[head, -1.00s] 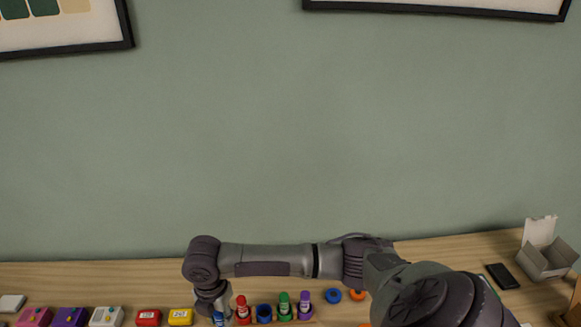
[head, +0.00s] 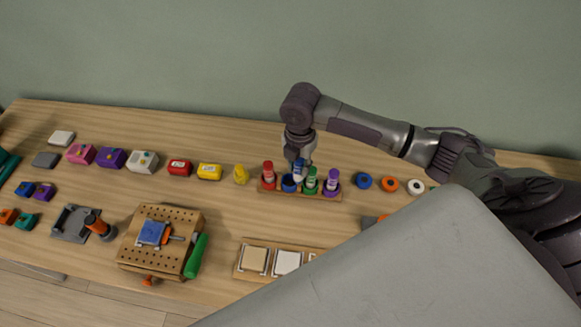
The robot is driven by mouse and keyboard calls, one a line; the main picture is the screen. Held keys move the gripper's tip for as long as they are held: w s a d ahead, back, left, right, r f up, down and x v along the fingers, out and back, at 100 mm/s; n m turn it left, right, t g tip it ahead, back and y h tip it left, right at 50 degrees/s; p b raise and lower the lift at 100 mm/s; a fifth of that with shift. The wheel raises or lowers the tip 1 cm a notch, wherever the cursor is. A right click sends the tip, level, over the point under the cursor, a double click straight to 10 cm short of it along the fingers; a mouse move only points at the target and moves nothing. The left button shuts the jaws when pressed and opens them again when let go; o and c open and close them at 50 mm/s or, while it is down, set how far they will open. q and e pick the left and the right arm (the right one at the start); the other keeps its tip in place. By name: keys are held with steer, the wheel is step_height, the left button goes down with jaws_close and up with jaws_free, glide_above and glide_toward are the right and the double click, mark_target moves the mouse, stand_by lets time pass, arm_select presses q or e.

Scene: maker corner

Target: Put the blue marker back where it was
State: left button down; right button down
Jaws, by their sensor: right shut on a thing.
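The blue marker (head: 299,171) is in my right gripper (head: 298,159), which is shut on it. The marker hangs roughly upright over the wooden marker rack (head: 312,197), just behind the blue holder (head: 289,184). I cannot tell whether its lower end is inside that holder. The red marker (head: 268,175) stands to the left in the rack. The green marker (head: 309,181) and purple marker (head: 332,181) stand to the right, the green one close to the blue marker. My left gripper is out of view.
Left of the rack are a yellow object (head: 241,174) and small boxes such as the yellow one (head: 209,172). A blue ring (head: 363,181) and orange ring (head: 389,185) lie to the right. A pegboard fixture (head: 161,243) stands in front. A large grey surface hides the lower right.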

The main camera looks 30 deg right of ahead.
steer(key=shift+w+a+f+p, duration=0.2)
steer(key=shift+w+f, duration=0.25)
steer(key=shift+f, duration=0.55)
steer(key=shift+w+a+f+p, duration=0.15)
steer(key=shift+w+f, duration=0.35)
steer(key=shift+f, duration=0.5)
steer(key=shift+w+a+f+p, duration=0.2)
steer(key=shift+w+f, duration=0.25)
steer(key=shift+f, duration=0.55)
steer(key=c, duration=0.9)
jaws_free()
steer(key=shift+f, duration=0.15)
step_height(320, 180, up, 12)
steer(key=b, duration=0.1)
steer(key=shift+r, duration=0.2)
